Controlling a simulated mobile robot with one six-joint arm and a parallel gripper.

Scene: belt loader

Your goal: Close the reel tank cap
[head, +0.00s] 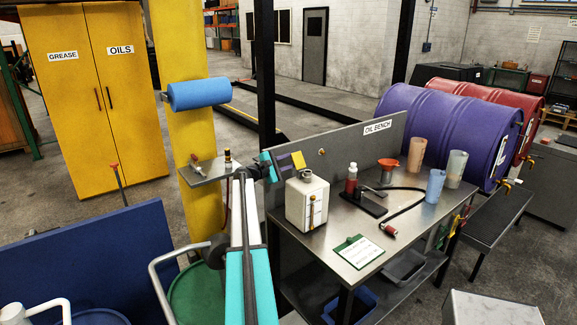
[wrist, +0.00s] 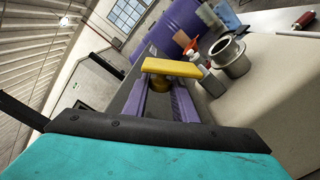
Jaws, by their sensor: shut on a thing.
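The reel tank is the pale box-shaped tank (head: 296,207) at the left end of the bench; its top fills the right of the wrist view (wrist: 275,95). Its metal filler neck (wrist: 231,56) stands on top and looks uncovered, with a dark opening. My gripper (head: 291,161), with purple fingers, is just above and left of the neck in the head view. It is shut on what looks like the cap: a yellow bar (wrist: 186,68) across the fingertips, with a round brass part (wrist: 160,83) between the fingers. The exact grip is partly hidden. The cap is apart from the neck.
Purple and red drums (head: 440,125) lie at the right.

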